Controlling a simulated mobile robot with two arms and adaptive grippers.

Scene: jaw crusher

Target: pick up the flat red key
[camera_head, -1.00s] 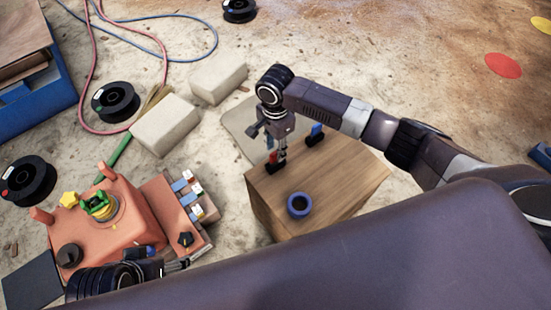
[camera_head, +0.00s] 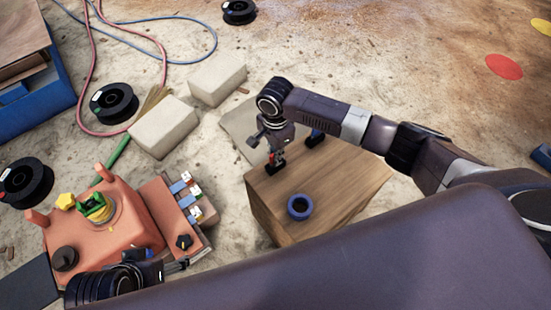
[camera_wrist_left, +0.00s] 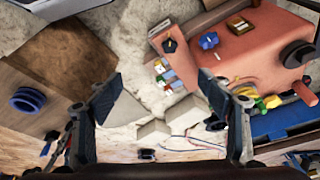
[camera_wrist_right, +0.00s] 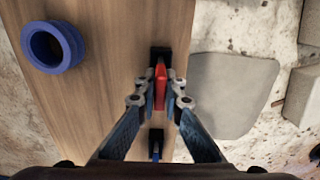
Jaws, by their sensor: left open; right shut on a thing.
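The flat red key (camera_wrist_right: 160,88) stands upright in a black holder (camera_wrist_right: 160,54) on the wooden block (camera_head: 335,190). In the right wrist view my right gripper (camera_wrist_right: 160,92) is shut on it, one fingertip on each side. In the head view the right gripper (camera_head: 277,150) points down at the block's far left corner and partly hides the red key (camera_head: 274,160). My left gripper (camera_wrist_left: 161,88) is open and empty. In the head view its tip (camera_head: 184,264) is beside the orange machine.
A blue ring (camera_head: 299,206) and a second holder with a blue piece (camera_head: 316,135) stand on the block. The orange jaw crusher (camera_head: 115,235) is at the left. Pale blocks (camera_head: 164,126), black spools (camera_head: 114,103) and cables lie on the floor.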

